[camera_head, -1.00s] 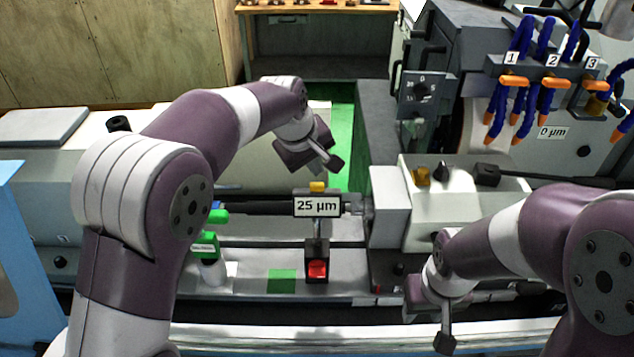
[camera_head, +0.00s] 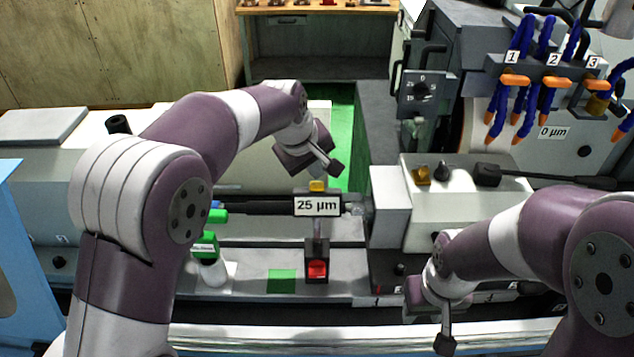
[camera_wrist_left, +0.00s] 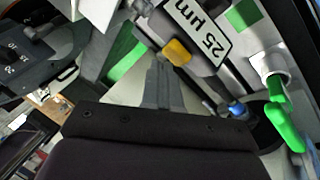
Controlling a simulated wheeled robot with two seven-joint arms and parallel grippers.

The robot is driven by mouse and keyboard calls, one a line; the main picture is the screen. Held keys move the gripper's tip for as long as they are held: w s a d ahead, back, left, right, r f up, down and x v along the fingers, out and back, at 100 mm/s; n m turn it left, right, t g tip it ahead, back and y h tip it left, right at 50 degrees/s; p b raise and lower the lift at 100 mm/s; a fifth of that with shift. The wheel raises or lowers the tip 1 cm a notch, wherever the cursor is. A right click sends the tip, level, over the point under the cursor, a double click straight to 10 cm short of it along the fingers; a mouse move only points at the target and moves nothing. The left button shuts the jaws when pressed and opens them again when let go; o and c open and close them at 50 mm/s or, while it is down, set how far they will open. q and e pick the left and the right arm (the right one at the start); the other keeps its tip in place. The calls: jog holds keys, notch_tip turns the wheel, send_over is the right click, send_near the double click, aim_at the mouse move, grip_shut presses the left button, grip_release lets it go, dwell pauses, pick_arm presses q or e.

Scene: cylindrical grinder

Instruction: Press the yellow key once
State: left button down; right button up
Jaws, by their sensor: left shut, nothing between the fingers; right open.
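The yellow key (camera_head: 317,186) sits on top of the gauge with the white "25 μm" label (camera_head: 317,206), on a post above a red button (camera_head: 317,269). My left gripper (camera_head: 336,168) is shut and empty, just above and slightly right of the key in the head view. In the left wrist view the yellow key (camera_wrist_left: 177,51) lies beyond the fingertips (camera_wrist_left: 158,64), close beside them; whether they touch cannot be told. My right gripper (camera_head: 445,345) is low at the front right, away from the gauge; the gap between its fingers is not clear in the picture.
The grey-white grinder head (camera_head: 388,205) stands close on the right. Blue hoses with orange nozzles (camera_head: 515,80) hang at the upper right.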

pick_arm(q)
jog(key=shift+s+f+b, duration=0.2)
jog(key=shift+f+b, duration=0.15)
jog(key=shift+f, duration=0.05)
dwell(0.5)
jog(key=shift+w+r+p, duration=0.35)
jog(key=shift+r+p, duration=0.5)
jog(key=shift+p, duration=0.15)
jog(key=r+p, duration=0.1)
jog(key=w+r+p, duration=0.1)
jog(key=r+p, duration=0.1)
jog(key=w+r+p, duration=0.1)
jog(key=p, duration=0.1)
jog(key=shift+r, duration=0.25)
dwell(0.6)
